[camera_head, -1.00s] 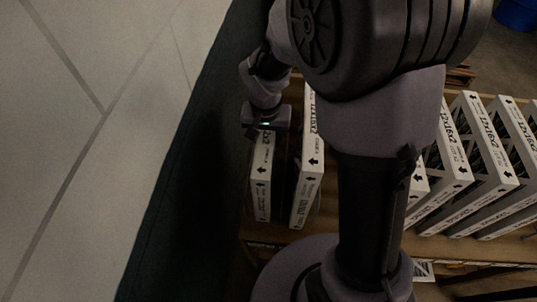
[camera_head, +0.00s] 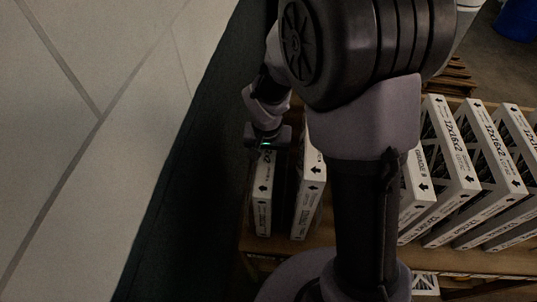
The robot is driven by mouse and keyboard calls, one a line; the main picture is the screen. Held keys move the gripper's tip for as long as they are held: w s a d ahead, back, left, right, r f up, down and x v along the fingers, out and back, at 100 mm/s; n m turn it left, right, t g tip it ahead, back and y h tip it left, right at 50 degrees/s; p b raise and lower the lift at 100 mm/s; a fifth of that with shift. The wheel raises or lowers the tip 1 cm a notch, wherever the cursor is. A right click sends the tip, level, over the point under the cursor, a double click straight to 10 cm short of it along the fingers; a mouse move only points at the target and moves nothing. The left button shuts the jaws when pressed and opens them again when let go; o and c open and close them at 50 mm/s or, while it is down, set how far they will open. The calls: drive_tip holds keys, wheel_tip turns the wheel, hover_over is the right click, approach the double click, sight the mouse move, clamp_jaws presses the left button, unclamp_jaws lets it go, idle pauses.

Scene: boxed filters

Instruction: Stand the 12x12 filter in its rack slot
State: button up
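My gripper (camera_head: 268,139) is at the far left of the rack, right above a white-framed boxed filter (camera_head: 263,200). It covers the upper part of this filter's label, so I cannot read the size. The filter stands upright on edge, its narrow printed side with an arrow facing up. The fingers are hidden in shadow and behind the gripper body, so I cannot tell whether they close on the filter. A second upright filter (camera_head: 309,195) stands to its right, with a dark gap between them. The rack (camera_head: 440,252) is wooden; its slot dividers are not clear from here.
Several leaning filters (camera_head: 455,165) marked 12x16x2 stand at the right. My arm hides the rack's middle. A dark strip and a pale tiled surface (camera_head: 90,130) lie at the left. A blue drum (camera_head: 515,20) and a pallet (camera_head: 455,78) are at the back right.

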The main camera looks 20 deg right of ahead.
drive_tip(key=r+p, duration=0.1)
drive_tip(key=r, duration=0.3)
drive_tip(key=s+r+p, duration=0.1)
drive_tip(key=r, duration=0.3)
drive_tip(key=r+p, duration=0.2)
drive_tip(key=r, duration=0.2)
drive_tip(key=shift+s+a, duration=0.3)
drive_tip(key=s+a+r+t+y, duration=0.2)
drive_tip(key=s+r+t, duration=0.2)
drive_tip(key=s+r, duration=0.9)
drive_tip(key=s, duration=0.4)
drive_tip(key=shift+r+y, duration=0.15)
drive_tip(key=shift+y, duration=0.25)
